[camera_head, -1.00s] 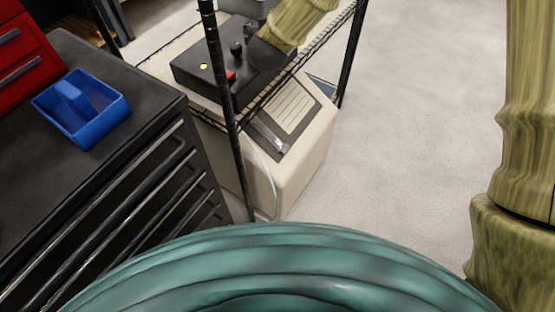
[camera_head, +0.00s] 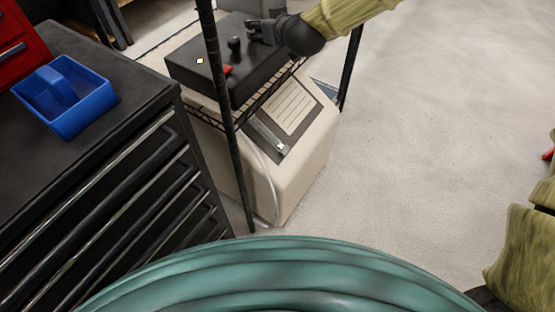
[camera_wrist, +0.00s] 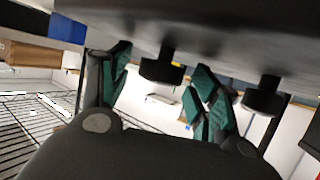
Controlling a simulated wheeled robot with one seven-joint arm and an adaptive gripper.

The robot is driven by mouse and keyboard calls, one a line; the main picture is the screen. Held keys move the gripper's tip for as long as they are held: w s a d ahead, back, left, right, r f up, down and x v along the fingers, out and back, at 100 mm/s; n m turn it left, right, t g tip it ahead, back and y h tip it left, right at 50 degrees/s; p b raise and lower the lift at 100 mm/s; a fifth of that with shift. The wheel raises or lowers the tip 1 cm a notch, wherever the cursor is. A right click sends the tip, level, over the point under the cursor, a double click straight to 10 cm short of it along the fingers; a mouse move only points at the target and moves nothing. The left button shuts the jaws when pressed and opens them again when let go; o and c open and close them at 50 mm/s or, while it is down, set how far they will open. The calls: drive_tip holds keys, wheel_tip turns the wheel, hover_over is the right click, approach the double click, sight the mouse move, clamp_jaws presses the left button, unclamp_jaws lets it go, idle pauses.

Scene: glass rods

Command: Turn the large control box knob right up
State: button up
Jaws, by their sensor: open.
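The black control box (camera_head: 232,82) stands on the wire shelf in the head view. One black knob (camera_head: 234,43) shows upright on its top, left of my gripper (camera_head: 252,31). My gripper is open at the box's far right part, with the fingers pointing left. In the wrist view, the dark box face fills the top, and two knobs stick out from it. One knob (camera_wrist: 162,70) lies between my green-padded fingers (camera_wrist: 160,85), with visible gaps on both sides. The other knob (camera_wrist: 263,98) is right of the right finger. I cannot tell which knob is the large one.
A black shelf post (camera_head: 222,95) stands in front of the box. The box also has a red switch (camera_head: 228,69) and a lit lamp (camera_head: 200,61). A beige machine (camera_head: 300,150) is below. A drawer cabinet (camera_head: 130,150) with a blue tray (camera_head: 66,98) is left.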

drive_tip(key=shift+w+d+f+n+g+y+b, duration=0.15)
drive_tip(key=shift+n+g+y+b, duration=0.35)
drive_tip(key=shift+n+y+b, duration=0.45)
